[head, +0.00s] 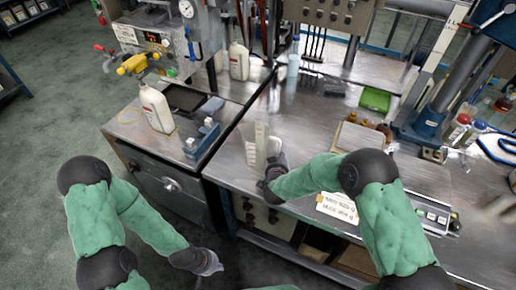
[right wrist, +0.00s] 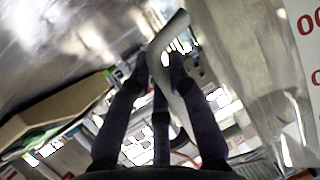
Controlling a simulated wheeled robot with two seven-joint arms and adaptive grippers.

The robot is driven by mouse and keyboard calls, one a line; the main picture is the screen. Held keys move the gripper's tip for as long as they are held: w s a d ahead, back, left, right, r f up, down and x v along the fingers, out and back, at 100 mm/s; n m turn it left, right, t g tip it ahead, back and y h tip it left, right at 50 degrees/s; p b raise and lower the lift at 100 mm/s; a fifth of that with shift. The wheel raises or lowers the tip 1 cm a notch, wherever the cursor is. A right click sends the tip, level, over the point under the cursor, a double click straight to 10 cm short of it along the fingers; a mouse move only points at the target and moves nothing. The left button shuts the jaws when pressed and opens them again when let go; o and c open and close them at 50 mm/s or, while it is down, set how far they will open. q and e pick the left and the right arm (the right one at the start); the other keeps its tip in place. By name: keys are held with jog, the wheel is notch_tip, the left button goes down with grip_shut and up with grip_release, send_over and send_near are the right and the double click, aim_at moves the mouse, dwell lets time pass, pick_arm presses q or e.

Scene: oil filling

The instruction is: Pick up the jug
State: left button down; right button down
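The jug (head: 257,143) is tall and translucent with measuring marks. It stands upright on the metal workbench in the head view. In the right wrist view its wall (right wrist: 245,70), with red print, fills the right side, and its grey curved handle (right wrist: 180,32) runs down between my fingers. My right gripper (head: 272,172) is at the jug's lower right side. In the right wrist view its dark fingertips (right wrist: 160,65) lean inward around the handle; whether they press on it is unclear. My left gripper (head: 212,264) hangs low over the floor, away from the jug, its fingers too small to read.
A white bottle (head: 157,108) stands on the left cabinet (head: 150,140) beside a blue holder (head: 202,139). Another white bottle (head: 239,62) stands behind. A green box (head: 375,100), a labelled card (head: 338,207) and a press stand (head: 428,120) are on the workbench (head: 235,165).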

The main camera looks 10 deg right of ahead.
aim_at(279, 150)
jog(key=shift+r, duration=0.1)
jog(key=shift+r+p, duration=0.35)
jog(key=shift+r, duration=0.2)
notch_tip(279, 150, up, 3)
jog(key=shift+a+f+p, duration=0.1)
jog(key=shift+f+p, duration=0.1)
jog(key=shift+p, duration=0.45)
jog(key=a+r+p, duration=0.1)
jog(key=a+r, duration=0.1)
jog(key=s+a+r+p, duration=0.1)
jog(key=a+r, duration=0.1)
jog(key=r, duration=0.1)
jog(key=shift+a, duration=0.25)
jog(key=s+a+r+p, duration=0.2)
jog(key=a+r, duration=0.2)
jog(key=a, duration=0.5)
jog(key=shift+p, duration=0.3)
jog(key=shift+s, duration=0.1)
